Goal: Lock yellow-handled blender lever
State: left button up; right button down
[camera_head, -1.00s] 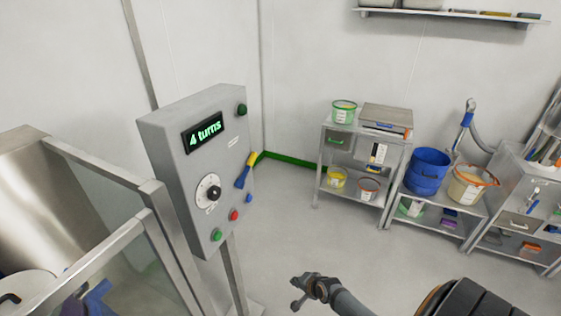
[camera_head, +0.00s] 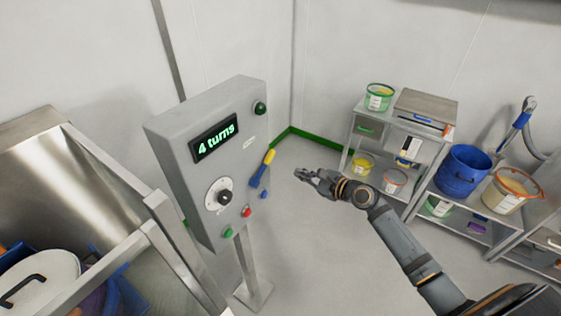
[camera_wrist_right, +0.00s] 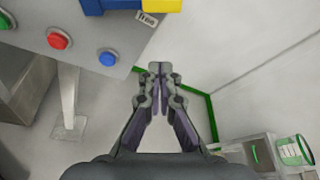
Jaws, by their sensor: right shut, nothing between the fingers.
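The lever, with a yellow handle end and a blue lower part (camera_head: 262,170), sits on the right side of the grey control panel (camera_head: 180,140). It leans up and to the right. In the right wrist view, part of the lever (camera_wrist_right: 162,5) shows at the top edge, yellow and blue. My right gripper (camera_head: 302,174) is to the right of the lever, apart from it, with its fingers shut and empty. In the right wrist view the fingertips (camera_wrist_right: 160,70) meet below the lever. My left gripper is not in view.
The panel carries a "4 turns" display (camera_head: 215,137), a dial (camera_head: 221,195), and green, red (camera_head: 246,212) and blue (camera_head: 264,194) buttons. A metal guard frame (camera_head: 150,215) stands at left. Shelves with buckets (camera_head: 462,170) stand at right. Open floor lies between.

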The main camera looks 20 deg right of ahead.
aim_at(263, 168)
jog(key=p+x, duration=0.1)
jog(key=x, duration=0.9)
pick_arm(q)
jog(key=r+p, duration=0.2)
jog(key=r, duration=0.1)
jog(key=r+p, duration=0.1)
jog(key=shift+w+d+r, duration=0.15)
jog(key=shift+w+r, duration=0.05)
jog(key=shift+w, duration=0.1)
pick_arm(e)
jog(key=r, duration=0.1)
jog(key=s+a+r, duration=0.1)
jog(key=r, duration=0.1)
jog(key=shift+s+a+r, duration=0.15)
jog(key=shift+a+r, duration=0.05)
jog(key=shift+f, duration=0.15)
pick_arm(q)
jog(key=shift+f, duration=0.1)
